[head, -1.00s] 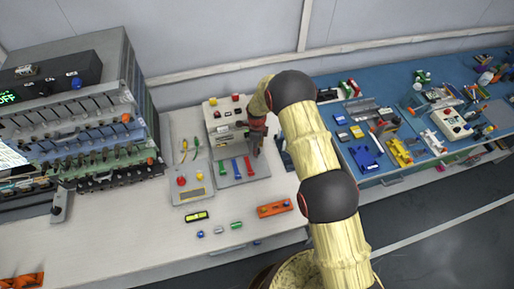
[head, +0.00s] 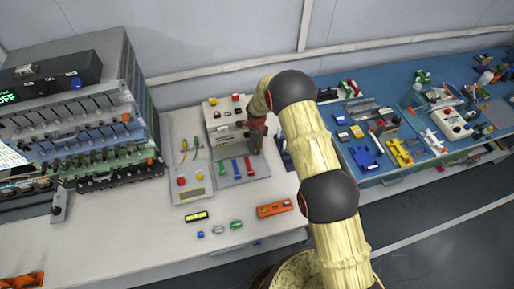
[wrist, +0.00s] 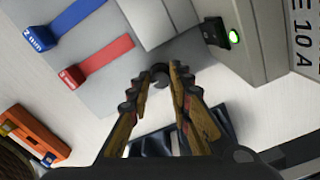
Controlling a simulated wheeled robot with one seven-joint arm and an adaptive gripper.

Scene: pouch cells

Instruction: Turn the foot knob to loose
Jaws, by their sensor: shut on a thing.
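The foot knob (wrist: 160,71) is a small dark grey round piece between my fingertips in the wrist view, partly covered by them. My gripper (wrist: 161,77) is shut on it, at the edge of the grey base plate (wrist: 105,104). In the head view my gripper (head: 256,146) is at the right side of the beige machine (head: 222,113), and the knob is hidden there. Any loose or tight marking on the knob is not readable.
Blue (wrist: 62,27) and red (wrist: 98,62) gauge strips lie on the plate near my fingers. A grey housing with a green-lit switch (wrist: 233,37) stands close on the right. An orange-framed tool (head: 274,208) lies at the bench front.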

